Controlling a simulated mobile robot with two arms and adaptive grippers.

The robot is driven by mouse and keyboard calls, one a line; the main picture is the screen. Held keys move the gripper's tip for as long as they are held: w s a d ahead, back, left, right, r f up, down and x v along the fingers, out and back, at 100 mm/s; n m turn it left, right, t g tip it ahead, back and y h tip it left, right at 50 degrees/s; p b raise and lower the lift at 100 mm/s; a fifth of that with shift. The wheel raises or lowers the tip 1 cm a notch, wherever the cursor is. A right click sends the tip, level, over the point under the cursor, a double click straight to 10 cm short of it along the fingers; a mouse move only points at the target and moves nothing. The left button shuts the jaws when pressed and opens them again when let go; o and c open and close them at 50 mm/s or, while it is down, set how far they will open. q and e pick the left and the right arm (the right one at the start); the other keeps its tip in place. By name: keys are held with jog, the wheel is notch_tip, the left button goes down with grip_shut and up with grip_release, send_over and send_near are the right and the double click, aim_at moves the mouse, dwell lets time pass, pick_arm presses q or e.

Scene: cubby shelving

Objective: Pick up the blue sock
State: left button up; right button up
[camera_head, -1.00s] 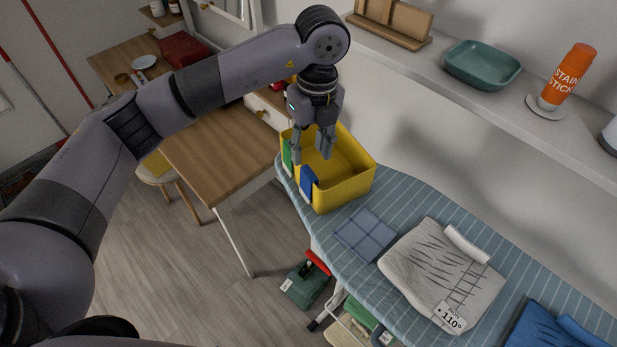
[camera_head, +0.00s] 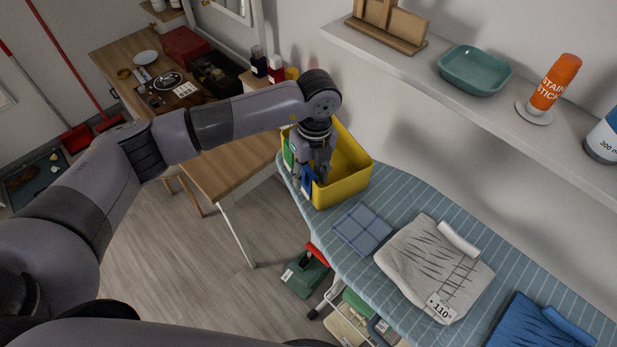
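A yellow bin (camera_head: 349,184) stands at the far left end of the ironing board. A small blue piece, which looks like the blue sock (camera_head: 307,182), hangs over its near wall. My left gripper (camera_head: 311,180) points down at that wall, with its fingers around the level of the blue piece. The fingers look apart, and one partly covers the blue piece. I cannot tell whether they touch it. A green piece (camera_head: 288,154) hangs on the bin's left side. My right gripper is not in view.
The striped ironing board (camera_head: 407,197) holds a folded blue checked cloth (camera_head: 362,230), a grey folded garment (camera_head: 428,270) and a blue folded garment (camera_head: 535,325). Behind is a shelf (camera_head: 430,85) with a teal dish (camera_head: 475,70) and a stain stick (camera_head: 554,83). A wooden table (camera_head: 235,165) stands left.

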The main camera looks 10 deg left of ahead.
pick_arm(q)
grip_shut()
dwell(0.3)
